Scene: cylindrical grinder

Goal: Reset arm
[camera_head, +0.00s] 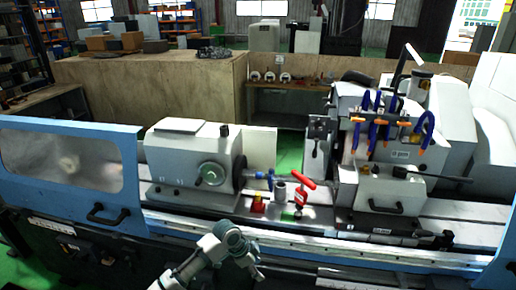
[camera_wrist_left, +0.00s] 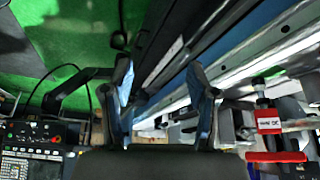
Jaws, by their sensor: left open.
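My left arm comes in from the bottom of the head view, and my left gripper (camera_head: 252,266) is in front of the machine's lower front edge. In the left wrist view the two fingers of this gripper (camera_wrist_left: 160,78) are spread apart with nothing between them. The cylindrical grinder's headstock (camera_head: 195,165) stands behind and to the left of the gripper. A red-handled clamp (camera_head: 301,190) stands on the machine bed, right of the headstock. A red part also shows at the right of the left wrist view (camera_wrist_left: 275,157). My right gripper is not in view.
A blue guard door (camera_head: 115,140) with a window and a black handle is at the left. The grinding unit (camera_head: 385,185) with blue hoses is at the right. A wooden partition (camera_head: 150,90) stands behind. Green floor (camera_wrist_left: 60,30) shows in the left wrist view.

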